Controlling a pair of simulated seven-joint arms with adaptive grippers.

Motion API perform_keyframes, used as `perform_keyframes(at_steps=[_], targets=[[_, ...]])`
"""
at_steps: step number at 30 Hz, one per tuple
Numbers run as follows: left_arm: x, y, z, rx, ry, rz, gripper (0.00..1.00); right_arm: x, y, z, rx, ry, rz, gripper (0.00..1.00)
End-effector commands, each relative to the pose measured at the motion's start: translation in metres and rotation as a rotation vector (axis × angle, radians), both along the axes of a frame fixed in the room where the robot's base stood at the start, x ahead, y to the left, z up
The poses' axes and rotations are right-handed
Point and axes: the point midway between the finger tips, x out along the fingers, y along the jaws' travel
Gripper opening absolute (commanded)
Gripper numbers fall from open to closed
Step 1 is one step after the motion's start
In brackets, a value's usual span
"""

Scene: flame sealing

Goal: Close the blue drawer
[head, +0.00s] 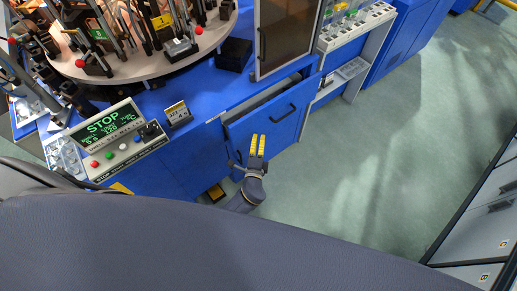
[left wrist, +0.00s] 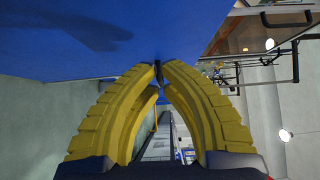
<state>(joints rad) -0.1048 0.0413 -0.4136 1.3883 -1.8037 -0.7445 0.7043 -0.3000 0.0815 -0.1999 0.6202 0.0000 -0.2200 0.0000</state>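The blue drawer (head: 285,110) sits in the front of the blue machine cabinet. It stands partly open, with a dark gap showing along its top edge. My right gripper is not in view.
A control panel (head: 117,140) reading STOP stands at the left, below a round turntable (head: 150,68) with tools. A dark-framed door (head: 287,38) is above the drawer. Open green floor (head: 390,150) lies to the right, with grey cabinets (head: 490,215) beyond.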

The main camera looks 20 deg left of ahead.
Motion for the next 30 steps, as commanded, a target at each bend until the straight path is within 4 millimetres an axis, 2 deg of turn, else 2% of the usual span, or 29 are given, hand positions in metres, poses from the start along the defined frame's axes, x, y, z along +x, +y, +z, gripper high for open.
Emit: perform_keyframes(at_steps=[3,9,25,30], targets=[[0.007,0.013,-0.001,0.004,0.002,0.001,0.0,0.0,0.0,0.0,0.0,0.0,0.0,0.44],[0.015,0.025,-0.001,0.004,0.002,0.001,0.0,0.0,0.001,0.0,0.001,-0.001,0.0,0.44],[0.019,0.03,-0.001,0.004,0.002,0.0,0.0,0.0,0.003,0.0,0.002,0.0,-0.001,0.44],[0.039,0.057,0.0,0.007,-0.001,0.0,0.0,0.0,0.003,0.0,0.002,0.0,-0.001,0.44]])
